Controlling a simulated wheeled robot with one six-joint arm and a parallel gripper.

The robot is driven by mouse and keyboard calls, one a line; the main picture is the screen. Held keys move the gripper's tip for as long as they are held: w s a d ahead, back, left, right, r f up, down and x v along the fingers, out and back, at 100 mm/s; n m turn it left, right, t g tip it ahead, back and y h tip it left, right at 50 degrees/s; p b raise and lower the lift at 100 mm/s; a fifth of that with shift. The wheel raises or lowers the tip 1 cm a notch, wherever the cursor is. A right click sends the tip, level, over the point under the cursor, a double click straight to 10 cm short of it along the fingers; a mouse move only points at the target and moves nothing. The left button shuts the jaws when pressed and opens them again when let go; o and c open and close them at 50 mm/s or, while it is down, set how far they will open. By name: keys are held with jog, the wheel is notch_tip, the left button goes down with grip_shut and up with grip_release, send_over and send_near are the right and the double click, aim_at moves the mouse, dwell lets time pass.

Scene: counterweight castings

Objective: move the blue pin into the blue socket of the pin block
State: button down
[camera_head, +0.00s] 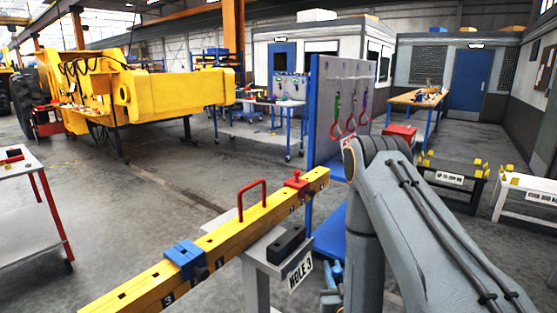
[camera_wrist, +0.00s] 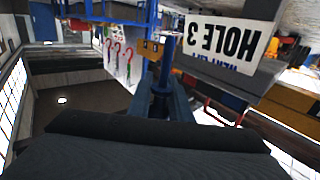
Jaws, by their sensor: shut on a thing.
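My gripper (camera_wrist: 163,88) is shut on a blue pin in the upside-down wrist view. In the head view, small blue parts show beside my arm at the bottom edge, but I cannot tell which is the pin. A dark block (camera_head: 287,243) sits on a pale stand behind a white "HOLE 3" sign (camera_head: 300,270); it may be the pin block. The sign also shows large in the wrist view (camera_wrist: 232,38). I cannot make out a blue socket.
A long yellow beam (camera_head: 232,236) with a blue clamp (camera_head: 186,256), red handle (camera_head: 252,197) and red clamp (camera_head: 297,181) runs beside the stand. A blue-edged tool panel (camera_head: 340,110) stands behind. Open floor lies left of the beam, near a red-legged cart (camera_head: 30,180).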

jog(key=w+a+r+n+g+y+p, duration=0.1)
jog(key=w+a+r+n+y, duration=0.1)
jog(key=a+r, duration=0.4)
jog(key=w+a+r+n+g+y+p, duration=0.1)
jog(key=a+r+y, duration=0.4)
jog(key=r, duration=1)
jog(key=w+a+r+n+g+y+p, duration=0.1)
jog(key=w+a+r+n+y, duration=0.3)
jog(key=a+r, duration=0.4)
notch_tip(320, 180, up, 2)
jog(key=shift+w+a+r+n+g+y, duration=0.15)
jog(key=shift+w+a+n+g+y, duration=0.2)
jog(key=shift+w+n+g, duration=0.4)
jog(key=shift+w+f+b, duration=0.1)
jog(key=shift+f+b, duration=7.45)
jog(key=shift+f, duration=4.25)
jog(key=shift+f, duration=0.1)
jog(key=c, duration=1.5)
grip_release()
jog(key=shift+c, duration=0.2)
